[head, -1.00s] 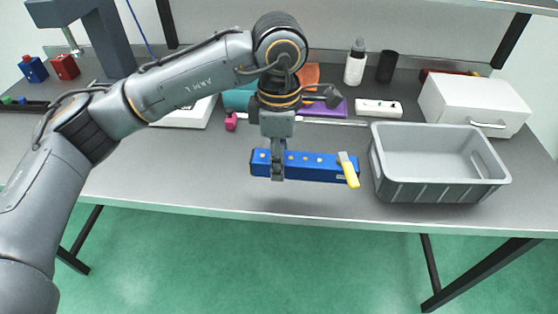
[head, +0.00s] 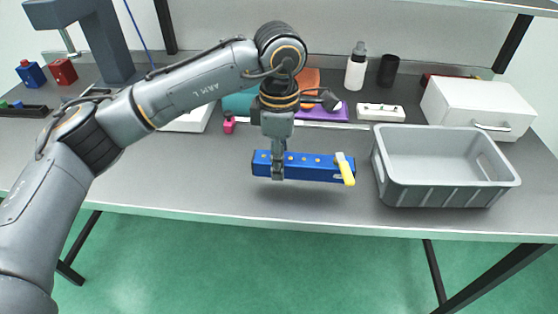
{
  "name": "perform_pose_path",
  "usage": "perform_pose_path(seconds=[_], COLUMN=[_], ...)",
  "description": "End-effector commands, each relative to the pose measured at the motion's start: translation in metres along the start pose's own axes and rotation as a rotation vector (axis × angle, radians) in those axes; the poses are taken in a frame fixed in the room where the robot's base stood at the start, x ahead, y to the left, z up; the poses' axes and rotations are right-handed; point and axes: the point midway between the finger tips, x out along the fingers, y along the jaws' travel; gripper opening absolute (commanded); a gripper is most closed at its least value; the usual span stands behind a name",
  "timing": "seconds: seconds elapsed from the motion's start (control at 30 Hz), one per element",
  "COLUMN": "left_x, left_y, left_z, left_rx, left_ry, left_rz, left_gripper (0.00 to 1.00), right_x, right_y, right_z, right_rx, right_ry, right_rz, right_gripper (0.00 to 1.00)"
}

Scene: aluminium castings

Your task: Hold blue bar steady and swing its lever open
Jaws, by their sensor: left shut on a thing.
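The blue bar (head: 312,168) lies roughly level in the middle of the head view, with a row of small yellowish studs along it. A lever (head: 346,171) with a yellow grip sits at its right end and crosses the bar, its tip reaching to the bar's lower edge. My left gripper (head: 278,172) comes down from above and is shut on the bar near its left end. The gripper hides a small part of the bar. A shadow lies below the bar on the grey table. My right gripper is not in view.
A grey bin (head: 440,196) stands close to the right of the bar. A white box (head: 478,108) with a handle stands behind it. A white bottle (head: 356,68), black cup (head: 388,70) and purple item (head: 330,112) are at the back. The table's front edge is bare.

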Motion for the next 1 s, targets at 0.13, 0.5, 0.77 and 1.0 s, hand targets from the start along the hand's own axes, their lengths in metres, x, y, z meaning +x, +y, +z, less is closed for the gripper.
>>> perform_pose_path(seconds=[0.13, 0.5, 0.77, 1.0], left_x=[0.006, 0.019, 0.028, 0.036], left_y=[0.006, 0.019, 0.029, 0.037], left_z=[0.0, -0.002, -0.003, -0.004], left_rx=[0.0, -0.002, -0.001, 0.0], left_ry=[-0.001, 0.0, -0.001, -0.001], left_rz=[0.001, 0.0, 0.0, 0.0], left_gripper=[0.02, 0.02, 0.02, 0.02], right_x=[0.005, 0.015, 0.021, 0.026], right_y=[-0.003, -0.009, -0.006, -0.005], right_z=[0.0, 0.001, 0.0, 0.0], right_rx=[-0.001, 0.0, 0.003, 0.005], right_ry=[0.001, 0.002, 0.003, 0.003], right_rz=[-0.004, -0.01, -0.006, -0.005], right_gripper=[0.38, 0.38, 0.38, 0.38])
